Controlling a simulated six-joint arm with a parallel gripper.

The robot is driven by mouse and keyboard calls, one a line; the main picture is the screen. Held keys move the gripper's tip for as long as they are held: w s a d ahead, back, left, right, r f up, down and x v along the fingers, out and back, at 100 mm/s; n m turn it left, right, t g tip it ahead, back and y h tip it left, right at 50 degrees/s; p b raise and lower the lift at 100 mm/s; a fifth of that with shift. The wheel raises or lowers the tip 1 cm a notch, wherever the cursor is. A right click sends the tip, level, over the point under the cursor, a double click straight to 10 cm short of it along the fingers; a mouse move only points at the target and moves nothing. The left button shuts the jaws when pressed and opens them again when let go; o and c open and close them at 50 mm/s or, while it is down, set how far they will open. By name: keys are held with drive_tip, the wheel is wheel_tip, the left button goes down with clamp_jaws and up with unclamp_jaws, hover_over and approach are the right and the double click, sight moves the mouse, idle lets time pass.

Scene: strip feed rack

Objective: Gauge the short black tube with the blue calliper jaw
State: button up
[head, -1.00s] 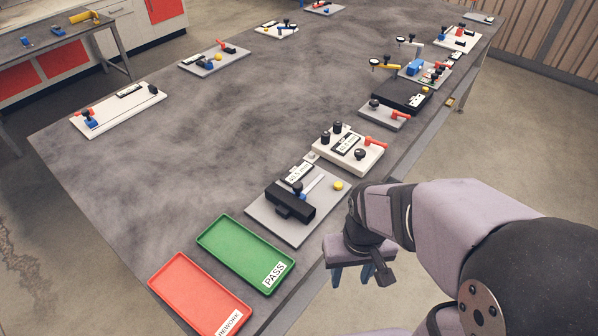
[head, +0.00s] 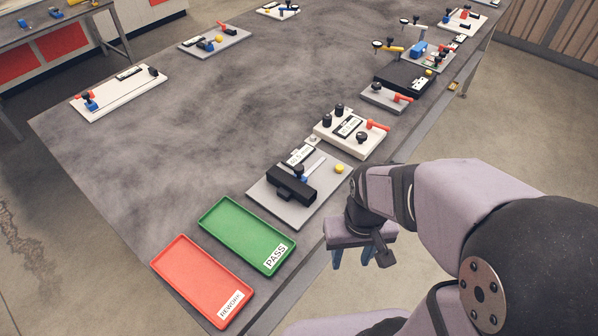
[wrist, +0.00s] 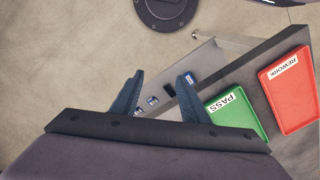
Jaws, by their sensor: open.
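A short black square tube (head: 291,188) lies on a grey plate (head: 304,214) near the bench's front edge, beside the green tray. My gripper (head: 362,258) hangs off the bench's front edge, to the right of and nearer than the plate. In the wrist view my gripper (wrist: 160,88) is open, its two blue-grey fingers apart with nothing held. The tube and jaw are not visible in that view.
The green PASS tray (head: 213,222) and red REWORK tray (head: 165,268) are empty; both also show in the wrist view. A white fixture (head: 360,151) with black knobs and a red handle stands beyond the grey plate. More fixtures line the right edge. The bench middle (head: 190,140) is clear.

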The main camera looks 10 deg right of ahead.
drive_tip(key=t+p, duration=0.4)
drive_tip(key=t, duration=0.1)
approach(299, 167)
drive_tip(key=shift+w+f, duration=0.4)
drive_tip(key=shift+p+x, duration=0.8)
drive_tip(key=shift+x, duration=2.85)
drive_tip(key=shift+s, duration=0.2)
drive_tip(key=shift+c, duration=0.2)
